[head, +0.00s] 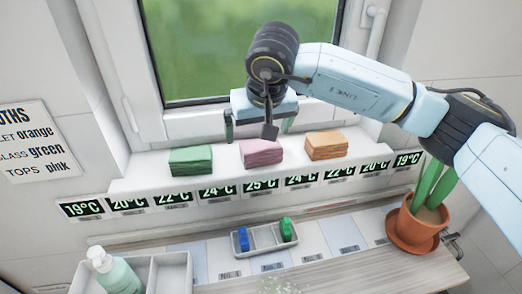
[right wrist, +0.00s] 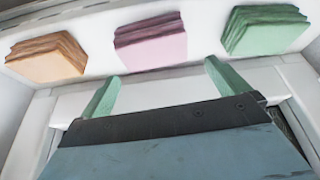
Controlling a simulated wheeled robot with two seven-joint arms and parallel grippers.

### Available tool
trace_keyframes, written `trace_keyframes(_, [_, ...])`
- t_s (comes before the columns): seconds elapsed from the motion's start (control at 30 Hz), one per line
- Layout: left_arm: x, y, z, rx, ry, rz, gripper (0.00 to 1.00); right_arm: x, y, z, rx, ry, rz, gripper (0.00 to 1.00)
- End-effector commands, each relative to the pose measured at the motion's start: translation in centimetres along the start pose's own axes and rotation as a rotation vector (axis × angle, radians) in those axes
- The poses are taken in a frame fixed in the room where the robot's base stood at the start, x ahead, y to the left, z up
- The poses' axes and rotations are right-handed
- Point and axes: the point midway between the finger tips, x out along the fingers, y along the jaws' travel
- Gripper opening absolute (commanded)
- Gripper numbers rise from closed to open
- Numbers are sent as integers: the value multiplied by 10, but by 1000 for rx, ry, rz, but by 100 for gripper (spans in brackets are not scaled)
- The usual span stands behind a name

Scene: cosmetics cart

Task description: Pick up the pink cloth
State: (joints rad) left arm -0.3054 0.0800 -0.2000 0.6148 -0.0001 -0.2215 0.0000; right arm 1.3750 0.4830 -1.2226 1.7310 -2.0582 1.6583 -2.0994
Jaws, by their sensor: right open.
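The pink cloth (head: 261,153) is a folded stack on the white window ledge, between the green cloth (head: 190,160) and the orange cloth (head: 326,145). In the right wrist view the pink cloth (right wrist: 150,42) lies just beyond the fingers. My right gripper (head: 259,128) is open and empty, above and behind the pink cloth near the window frame. Its two green fingers also show in the right wrist view (right wrist: 160,82), spread apart and not touching the cloth. My left gripper is not in view.
A row of temperature displays (head: 261,184) runs along the ledge front. Below are a small tray (head: 262,246) with blue and green items, a white bin (head: 165,275) with a pump bottle (head: 116,272), and a potted plant (head: 416,225) at right. The window frame rises close behind the gripper.

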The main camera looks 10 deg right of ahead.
Motion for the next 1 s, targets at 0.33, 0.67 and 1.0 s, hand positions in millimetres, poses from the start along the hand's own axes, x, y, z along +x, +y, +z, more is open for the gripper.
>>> trace_keyframes(0.33, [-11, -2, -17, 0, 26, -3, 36, 45, 5, 8, 1, -3, 1, 100])
trace_keyframes(0.67, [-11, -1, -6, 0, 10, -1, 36, 48, 5, 8, -1, -1, 1, 92])
trace_keyframes(1.0, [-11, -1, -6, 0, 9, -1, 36, 48, 5, 8, 0, -1, 1, 59])
